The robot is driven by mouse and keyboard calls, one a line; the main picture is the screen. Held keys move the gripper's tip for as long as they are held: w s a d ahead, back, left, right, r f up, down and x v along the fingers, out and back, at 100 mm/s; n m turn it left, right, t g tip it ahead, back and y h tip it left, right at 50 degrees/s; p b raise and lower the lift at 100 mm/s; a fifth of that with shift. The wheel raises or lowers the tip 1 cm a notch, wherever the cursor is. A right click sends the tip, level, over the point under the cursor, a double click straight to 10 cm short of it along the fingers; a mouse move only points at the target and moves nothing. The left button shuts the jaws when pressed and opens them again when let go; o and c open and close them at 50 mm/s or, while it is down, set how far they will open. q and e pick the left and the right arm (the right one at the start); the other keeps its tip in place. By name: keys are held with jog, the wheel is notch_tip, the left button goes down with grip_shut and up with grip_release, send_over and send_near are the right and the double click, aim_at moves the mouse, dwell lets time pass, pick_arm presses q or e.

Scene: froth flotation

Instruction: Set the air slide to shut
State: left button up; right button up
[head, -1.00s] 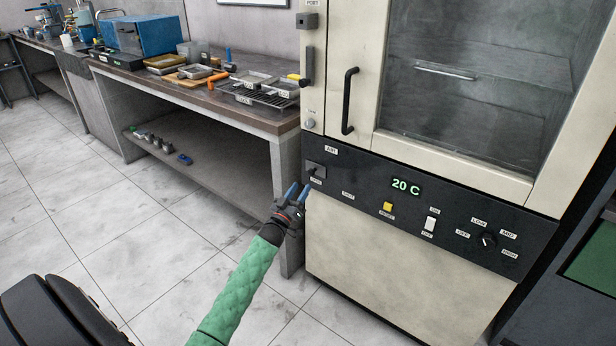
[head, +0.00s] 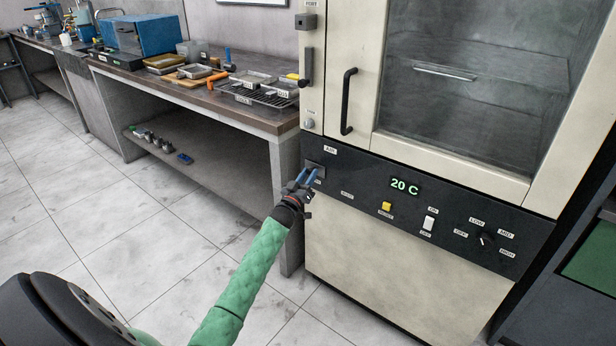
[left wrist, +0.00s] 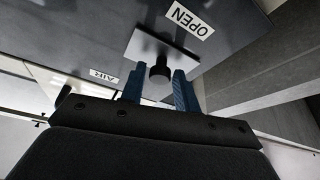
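The air slide (head: 316,168) is a small grey plate with a dark knob, on the left of the black control panel (head: 460,222) under the AIR label. In the left wrist view the slide's plate (left wrist: 143,45) lies beside the OPEN label (left wrist: 188,20), and its black knob (left wrist: 160,69) stands out from it. The SHUT label (head: 347,195) is further right on the panel. My left gripper (head: 308,177) is at the slide; its blue fingers (left wrist: 158,86) are apart, on either side of the knob, with gaps showing. My right gripper is out of view.
The panel also carries a 20 C display (head: 404,187), a yellow button (head: 386,206), a white switch (head: 429,223) and a rotary knob (head: 487,240). The cabinet door handle (head: 348,101) is above. A bench (head: 200,102) with trays stands left.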

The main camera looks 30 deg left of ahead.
pick_arm(q)
grip_shut()
jog(key=d+p, duration=0.1)
jog(key=d, duration=0.4)
jog(key=shift+s+d, duration=0.1)
jog(key=shift+s, duration=0.1)
jog(key=p, duration=0.1)
send_near(349, 180)
jog(key=x, duration=0.5)
jog(key=shift+a+r, duration=0.1)
jog(key=shift+a, duration=0.2)
jog(key=shift+d, duration=0.2)
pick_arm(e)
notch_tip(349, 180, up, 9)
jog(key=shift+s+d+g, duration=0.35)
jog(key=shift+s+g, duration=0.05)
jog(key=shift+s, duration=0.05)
pick_arm(q)
jog(key=shift+o, duration=1.8)
grip_release()
jog(key=shift+d, duration=0.15)
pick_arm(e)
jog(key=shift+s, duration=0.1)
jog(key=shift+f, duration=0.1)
